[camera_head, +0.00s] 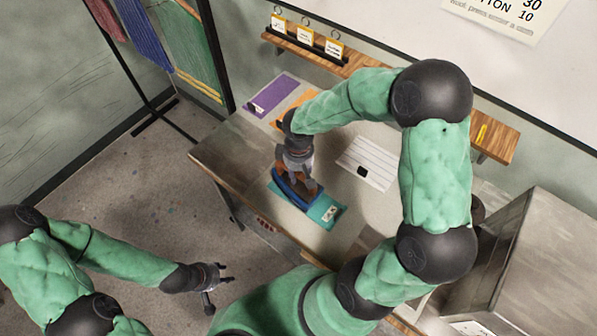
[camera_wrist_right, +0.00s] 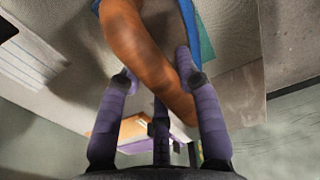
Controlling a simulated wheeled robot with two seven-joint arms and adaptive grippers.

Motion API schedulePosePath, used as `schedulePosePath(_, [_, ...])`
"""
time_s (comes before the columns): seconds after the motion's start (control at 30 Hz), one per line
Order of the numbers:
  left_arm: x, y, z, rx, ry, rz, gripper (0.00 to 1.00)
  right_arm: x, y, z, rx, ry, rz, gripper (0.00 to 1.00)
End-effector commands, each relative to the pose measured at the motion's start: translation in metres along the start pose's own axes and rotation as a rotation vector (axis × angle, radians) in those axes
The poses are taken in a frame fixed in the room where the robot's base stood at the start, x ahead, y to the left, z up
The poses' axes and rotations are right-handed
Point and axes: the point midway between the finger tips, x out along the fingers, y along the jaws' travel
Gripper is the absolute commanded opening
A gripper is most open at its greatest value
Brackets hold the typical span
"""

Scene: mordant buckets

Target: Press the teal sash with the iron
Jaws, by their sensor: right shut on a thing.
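The teal sash (camera_head: 325,212) lies flat on the grey table, with a small pale tag on its right part. The iron (camera_head: 292,192), dark blue with a brown handle, is over the left part of the sash; I cannot tell whether its sole touches the cloth. My right gripper (camera_head: 300,178) is shut on the iron's handle from above. In the right wrist view the brown handle (camera_wrist_right: 150,55) runs between the purple fingers, and a strip of teal (camera_wrist_right: 206,45) shows beside the iron. My left gripper (camera_head: 212,285) is open and empty, low and left of the table.
A purple cloth (camera_head: 272,95) and an orange cloth (camera_head: 297,107) lie at the table's back left. A white lined sheet (camera_head: 368,163) with a small black item lies right of the sash. A wooden shelf (camera_head: 365,62) with tags runs along the back wall. A rack with hanging cloths (camera_head: 143,40) stands at left.

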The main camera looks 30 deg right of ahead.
Motion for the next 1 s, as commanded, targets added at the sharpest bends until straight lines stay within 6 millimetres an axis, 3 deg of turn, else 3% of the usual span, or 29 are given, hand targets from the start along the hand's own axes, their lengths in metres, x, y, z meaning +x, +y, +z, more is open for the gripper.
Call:
schedulePosePath(0.57, [-0.001, 0.001, 0.0, 0.0, 0.0, 0.0, 0.4, -0.003, 0.001, -0.001, 0.001, 0.003, 0.002, 0.0])
schedulePosePath(1.0, [-0.019, 0.007, 0.001, 0.0, 0.0, 0.0, 0.4, -0.027, 0.001, -0.001, 0.001, 0.004, 0.002, 0.0])
